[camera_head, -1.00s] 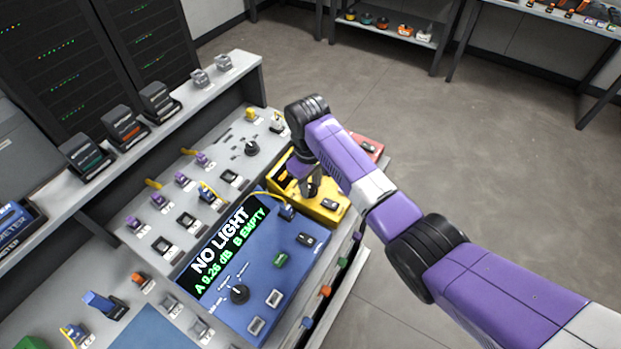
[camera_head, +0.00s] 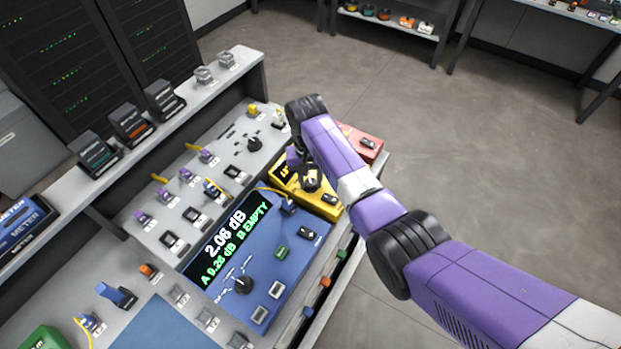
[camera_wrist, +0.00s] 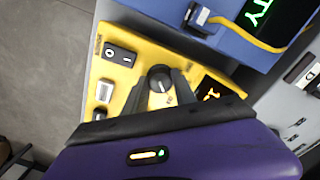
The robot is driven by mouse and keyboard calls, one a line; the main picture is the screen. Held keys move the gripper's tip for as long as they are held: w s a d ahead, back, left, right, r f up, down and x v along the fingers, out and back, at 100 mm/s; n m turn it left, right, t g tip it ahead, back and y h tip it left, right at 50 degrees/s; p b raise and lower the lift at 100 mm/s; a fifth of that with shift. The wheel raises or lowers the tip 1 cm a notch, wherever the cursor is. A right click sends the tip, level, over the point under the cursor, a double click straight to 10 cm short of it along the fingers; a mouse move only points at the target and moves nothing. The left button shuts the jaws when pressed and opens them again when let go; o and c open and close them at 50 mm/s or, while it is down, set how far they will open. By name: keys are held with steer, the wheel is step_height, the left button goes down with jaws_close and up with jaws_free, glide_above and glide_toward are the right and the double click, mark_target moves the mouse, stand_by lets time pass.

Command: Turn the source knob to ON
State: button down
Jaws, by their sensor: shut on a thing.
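The yellow light source box (camera_head: 325,207) sits at the far right end of the bench, and it also shows in the wrist view (camera_wrist: 128,72). Its round dark source knob (camera_wrist: 160,75) has a light pointer mark. My gripper (camera_wrist: 162,88) is shut on the knob, with a dark finger on each side. The small labels around the knob are too blurred to read. In the head view my gripper (camera_head: 306,172) is over the box, and the arm partly hides it. The box's small display (camera_wrist: 212,92) is lit with yellow characters, partly hidden.
A yellow fiber lead (camera_wrist: 245,38) runs from the blue meter. A black rocker switch (camera_wrist: 120,55) is near the knob. A red box (camera_head: 362,142) stands behind.

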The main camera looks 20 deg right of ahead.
mark_target(310, 183)
steer(key=shift+w, duration=0.1)
stand_by(0.3)
steer(key=c, duration=1)
jaws_free()
steer(key=shift+a+r+b, duration=0.15)
steer(key=shift+r+b, duration=0.35)
steer(key=shift+r, duration=3.45)
